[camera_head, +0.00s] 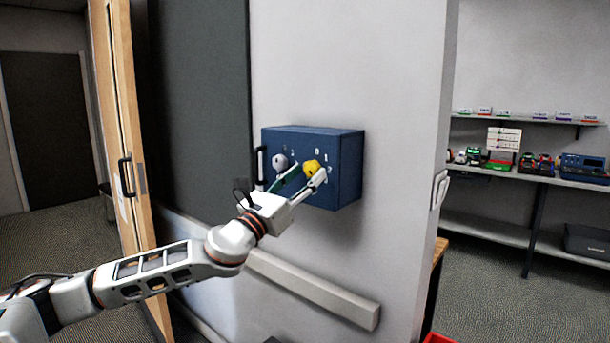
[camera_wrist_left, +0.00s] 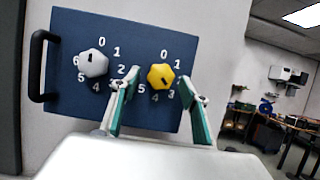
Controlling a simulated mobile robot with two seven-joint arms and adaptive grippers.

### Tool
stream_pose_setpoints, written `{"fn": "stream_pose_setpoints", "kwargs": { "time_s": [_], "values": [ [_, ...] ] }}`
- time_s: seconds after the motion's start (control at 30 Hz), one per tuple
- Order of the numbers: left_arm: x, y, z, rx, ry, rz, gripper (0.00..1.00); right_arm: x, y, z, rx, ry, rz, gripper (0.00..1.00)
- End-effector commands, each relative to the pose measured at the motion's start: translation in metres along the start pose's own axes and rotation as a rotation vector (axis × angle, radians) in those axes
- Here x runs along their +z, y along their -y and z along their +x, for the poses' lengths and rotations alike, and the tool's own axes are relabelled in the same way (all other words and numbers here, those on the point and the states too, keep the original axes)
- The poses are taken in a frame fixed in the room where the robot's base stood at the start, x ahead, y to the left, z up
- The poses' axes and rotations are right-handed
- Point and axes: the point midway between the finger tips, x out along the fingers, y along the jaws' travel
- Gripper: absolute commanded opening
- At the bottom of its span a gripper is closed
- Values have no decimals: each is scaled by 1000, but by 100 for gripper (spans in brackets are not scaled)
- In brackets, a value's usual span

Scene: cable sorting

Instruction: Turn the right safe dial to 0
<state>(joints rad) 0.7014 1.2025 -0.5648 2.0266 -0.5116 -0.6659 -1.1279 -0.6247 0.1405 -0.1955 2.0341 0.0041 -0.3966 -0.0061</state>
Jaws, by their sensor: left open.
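A blue safe (camera_head: 349,170) is mounted on the white wall; its front also shows in the left wrist view (camera_wrist_left: 120,25). The right dial is a yellow knob (camera_wrist_left: 160,77), also visible in the head view (camera_head: 312,167). Its dark mark points to the lower right, roughly toward the 3. The left dial is a grey-white knob (camera_wrist_left: 91,63), its mark pointing up. My left gripper (camera_head: 305,182) is open in front of the yellow dial. In the left wrist view its green-padded fingertips stand either side of the dial, apart from it; depth is unclear. My right gripper is out of view.
A black handle (camera_wrist_left: 37,67) sticks out at the safe's left edge. A pale rail (camera_head: 315,290) runs along the wall below. A wooden door (camera_head: 122,150) stands at left, and shelves (camera_head: 530,175) with small objects stand at right.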

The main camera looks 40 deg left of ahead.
Motion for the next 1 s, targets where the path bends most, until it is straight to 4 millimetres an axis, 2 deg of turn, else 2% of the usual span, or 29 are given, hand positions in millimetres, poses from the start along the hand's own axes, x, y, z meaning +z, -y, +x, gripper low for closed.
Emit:
{"fn": "stream_pose_setpoints", "kwargs": {
  "time_s": [0.37, 0.5, 0.53, 0.77, 1.0],
  "values": [
    [-1, 0, 4, -1, -1, 1, 45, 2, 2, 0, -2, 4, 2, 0],
    [0, 0, 4, 0, -1, 1, 8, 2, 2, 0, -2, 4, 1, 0],
    [0, 0, 4, 0, -1, 1, 6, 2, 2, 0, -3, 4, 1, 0],
    [0, 0, 4, 3, 0, -6, 6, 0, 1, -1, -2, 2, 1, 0],
    [3, 2, 5, 31, 2, -80, 6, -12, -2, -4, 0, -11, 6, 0]
  ]
}}
